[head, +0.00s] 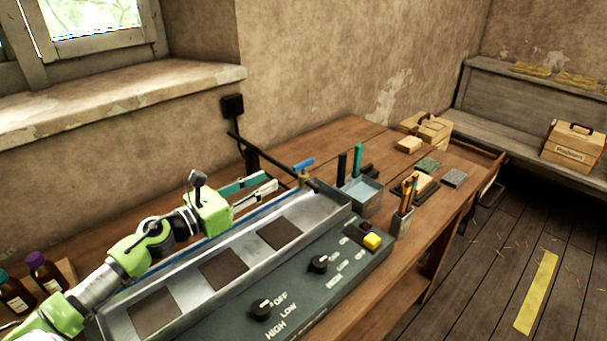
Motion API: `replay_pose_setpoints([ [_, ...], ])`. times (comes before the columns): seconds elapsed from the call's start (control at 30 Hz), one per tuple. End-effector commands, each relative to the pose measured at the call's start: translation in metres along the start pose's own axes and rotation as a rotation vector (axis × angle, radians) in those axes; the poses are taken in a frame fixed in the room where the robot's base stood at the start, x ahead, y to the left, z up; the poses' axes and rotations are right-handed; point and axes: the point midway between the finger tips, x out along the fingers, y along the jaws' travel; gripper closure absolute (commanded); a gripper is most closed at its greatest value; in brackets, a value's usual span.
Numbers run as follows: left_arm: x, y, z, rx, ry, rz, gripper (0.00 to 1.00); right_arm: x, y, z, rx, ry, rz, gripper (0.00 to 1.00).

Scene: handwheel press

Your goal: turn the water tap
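The water tap (304,178) stands at the far right end of the long metal trough, with a blue lever handle (303,164) on top. My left gripper (272,180) reaches in from the left above the trough, its fingers pointing toward the tap. Its two fingers are apart with a gap between them, and nothing shows in the gap. The fingertips are a short way left of the tap and do not appear to touch it. My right gripper is not in view.
The trough (333,210) holds several dark plates. In front is a control panel (335,285) with knobs and a yellow button (372,241). A dark rod (262,154) runs from the wall toward the tap. A pencil cup (402,222) and a water container (362,196) stand right.

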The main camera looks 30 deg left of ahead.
Motion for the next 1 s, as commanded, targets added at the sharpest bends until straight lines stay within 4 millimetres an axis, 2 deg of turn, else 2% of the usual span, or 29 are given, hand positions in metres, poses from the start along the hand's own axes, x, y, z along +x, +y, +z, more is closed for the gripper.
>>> replay_pose_setpoints([
  [0.27, 0.017, 0.001, 0.002, -0.001, -0.003, 0.001, 0.75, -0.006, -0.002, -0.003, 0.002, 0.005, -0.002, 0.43],
  [1.0, 0.116, 0.0, 0.002, -0.001, -0.002, 0.001, 0.75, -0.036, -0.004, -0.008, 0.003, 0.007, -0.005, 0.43],
])
